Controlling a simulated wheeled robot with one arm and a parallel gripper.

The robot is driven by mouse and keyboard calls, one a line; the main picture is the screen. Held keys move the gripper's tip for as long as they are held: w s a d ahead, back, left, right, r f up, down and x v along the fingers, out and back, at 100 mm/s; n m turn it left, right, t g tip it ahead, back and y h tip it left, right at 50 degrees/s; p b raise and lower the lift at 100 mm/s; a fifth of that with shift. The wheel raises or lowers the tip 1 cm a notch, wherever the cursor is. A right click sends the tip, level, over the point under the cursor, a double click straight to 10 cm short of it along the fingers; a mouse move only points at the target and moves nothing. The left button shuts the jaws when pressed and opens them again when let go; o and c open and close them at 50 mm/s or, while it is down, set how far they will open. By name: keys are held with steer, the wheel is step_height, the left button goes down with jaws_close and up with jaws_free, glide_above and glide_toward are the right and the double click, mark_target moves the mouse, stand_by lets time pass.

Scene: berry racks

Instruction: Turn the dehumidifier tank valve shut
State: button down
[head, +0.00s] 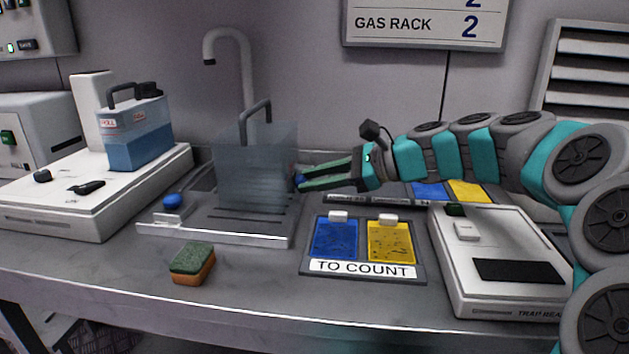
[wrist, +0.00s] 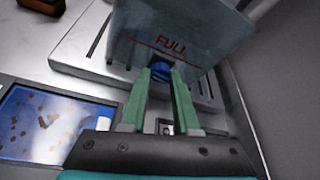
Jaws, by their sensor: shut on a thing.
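The dehumidifier tank (head: 258,165), a clear box with a dark handle, stands on the sink drainer in the head view. In the wrist view the tank (wrist: 185,30) shows a red FULL mark. Its small blue valve (wrist: 160,72) sits low on the side facing my gripper. My gripper (wrist: 160,80) is shut on the blue valve, with one green finger on each side. In the head view my gripper (head: 300,183) reaches in from the right to the tank's side. The valve's exact turn cannot be told.
Another tank (head: 138,140) with blue water stands on a white machine at left. A sponge (head: 192,263) lies at the front. A TO COUNT tray (head: 362,268) with blue and yellow cards and a white device (head: 490,255) lie below my arm. A tap (head: 240,60) rises behind.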

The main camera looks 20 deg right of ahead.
steer(key=shift+s+n+t+b, duration=0.1)
steer(key=shift+n+t+b, duration=0.3)
steer(key=shift+n, duration=0.1)
steer(key=c, duration=0.6)
jaws_free()
steer(key=shift+v, duration=3.9)
